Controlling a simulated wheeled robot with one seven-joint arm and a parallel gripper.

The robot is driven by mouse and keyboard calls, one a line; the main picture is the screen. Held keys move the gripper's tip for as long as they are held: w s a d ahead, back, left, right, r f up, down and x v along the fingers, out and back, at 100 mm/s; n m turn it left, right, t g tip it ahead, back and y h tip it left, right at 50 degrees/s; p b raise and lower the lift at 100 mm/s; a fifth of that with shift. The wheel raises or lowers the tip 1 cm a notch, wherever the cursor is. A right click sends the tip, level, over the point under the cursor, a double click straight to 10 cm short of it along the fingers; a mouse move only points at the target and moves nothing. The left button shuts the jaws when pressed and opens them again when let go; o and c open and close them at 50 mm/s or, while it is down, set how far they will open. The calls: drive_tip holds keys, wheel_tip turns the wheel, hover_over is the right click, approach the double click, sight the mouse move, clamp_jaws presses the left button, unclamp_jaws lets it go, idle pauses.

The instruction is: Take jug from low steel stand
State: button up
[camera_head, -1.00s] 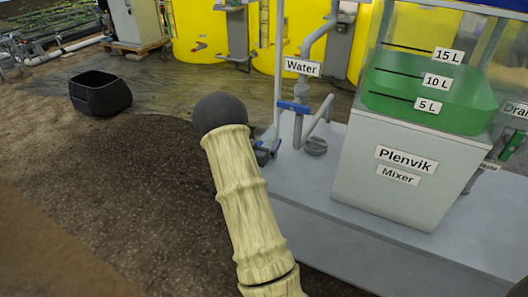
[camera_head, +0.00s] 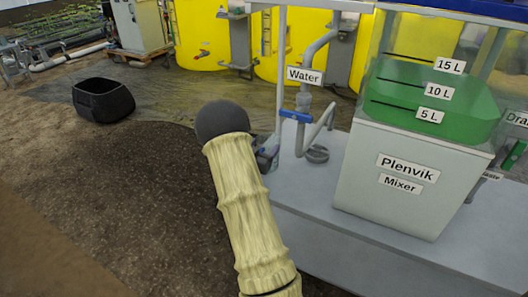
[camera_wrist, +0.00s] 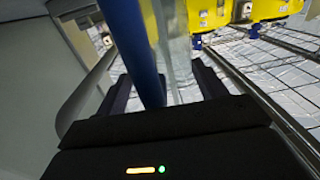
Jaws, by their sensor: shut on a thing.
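In the wrist view, my gripper's two black fingers (camera_wrist: 160,78) stand on either side of a blue bar and a clear, greyish part. I take these for the jug (camera_wrist: 138,50), held between the fingers; most of its shape is cut off or blurred. In the head view, my pale arm covers the gripper. Only a small blue-grey patch shows at the arm's right side, beside the skid, and I cannot tell what it is. I cannot make out the low steel stand for certain in either view.
The grey skid deck (camera_head: 310,212) bears the Plenvik mixer (camera_head: 385,215) with green liquid and a water pipe with a blue-handled valve (camera_head: 296,116). Yellow tanks (camera_head: 200,30) stand behind. A black tub (camera_head: 103,100) sits on the soil at left. The floor between is clear.

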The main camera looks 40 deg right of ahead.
wheel_tip(320, 180, up, 10)
drive_tip(key=p, duration=0.3)
drive_tip(key=shift+f, duration=0.2)
